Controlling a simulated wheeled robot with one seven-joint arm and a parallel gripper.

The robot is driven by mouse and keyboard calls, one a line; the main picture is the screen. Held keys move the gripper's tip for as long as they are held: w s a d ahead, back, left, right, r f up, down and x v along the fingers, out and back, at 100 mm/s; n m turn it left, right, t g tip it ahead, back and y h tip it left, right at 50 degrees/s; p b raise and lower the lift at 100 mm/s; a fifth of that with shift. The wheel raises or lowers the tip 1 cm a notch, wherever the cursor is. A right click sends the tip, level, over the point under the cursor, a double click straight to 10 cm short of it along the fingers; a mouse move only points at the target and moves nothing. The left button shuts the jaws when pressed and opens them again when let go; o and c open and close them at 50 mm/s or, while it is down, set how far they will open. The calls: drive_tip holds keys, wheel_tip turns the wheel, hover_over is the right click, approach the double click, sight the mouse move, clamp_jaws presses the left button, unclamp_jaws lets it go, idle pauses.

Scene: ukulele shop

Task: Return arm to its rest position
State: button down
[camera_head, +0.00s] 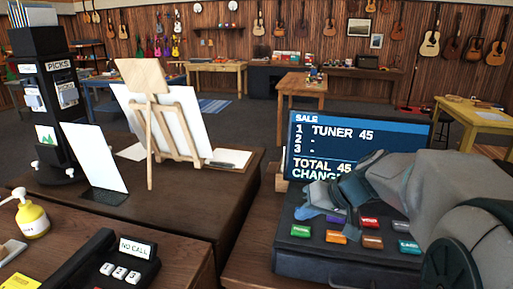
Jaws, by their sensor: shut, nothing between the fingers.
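My grey arm reaches in from the right edge, over the cash register (340,264). My gripper (312,208) is at the arm's left end, just above the register's keys and in front of its screen (340,140). It looks shut and holds nothing. I cannot tell whether it touches the register. The screen reads "SALE", "TUNER 45" and "TOTAL 45". Coloured keys (335,237) show below the gripper. The arm hides the register's right part and the lower right of the screen.
A dark phone (110,262) and a yellow pump bottle (32,218) stand at front left. A wooden easel (150,120), a white card (93,157) and a picks stand (50,105) are behind them. Free floor (250,120) lies beyond the counter.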

drive_tip(key=s+f+g+h, duration=0.1)
drive_tip(key=s+f+h, duration=0.2)
drive_tip(key=s, duration=0.6)
drive_tip(key=s+f+g+h, duration=0.1)
drive_tip(key=s+f+h, duration=0.1)
drive_tip(key=s, duration=0.7)
drive_tip(key=shift+f+m+h, duration=0.3)
drive_tip(key=shift+f+h, duration=0.1)
drive_tip(key=shift+h, duration=0.2)
drive_tip(key=shift+d, duration=0.1)
